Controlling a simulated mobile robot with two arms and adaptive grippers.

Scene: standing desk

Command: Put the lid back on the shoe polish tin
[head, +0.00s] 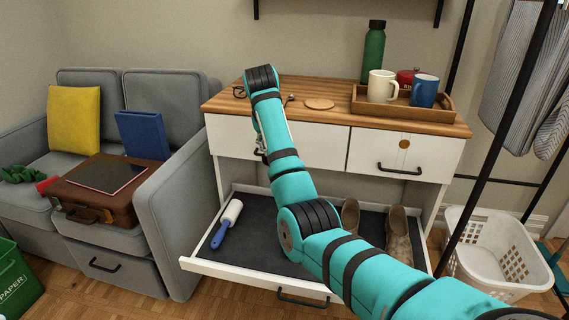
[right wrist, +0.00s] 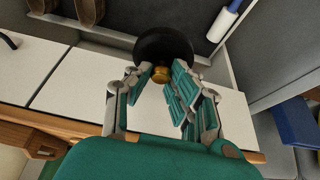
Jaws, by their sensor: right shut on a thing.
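A dark round lid (right wrist: 165,44) with a small brass-coloured knob (right wrist: 161,73) shows in the right wrist view. My right gripper (right wrist: 163,78) is shut on the knob, and the lid is beyond the fingertips. In the head view my right arm reaches up and left across the open drawer to the desk's left part. My left gripper is in neither view.
The open lower drawer (head: 252,267) holds a lint roller (head: 227,224) and brown shoes (head: 398,238). On the wooden desktop (head: 225,103) are a coaster (head: 319,104) and a tray (head: 437,115) with two mugs, a red item (head: 405,77) and a green bottle (head: 374,52). A sofa stands left.

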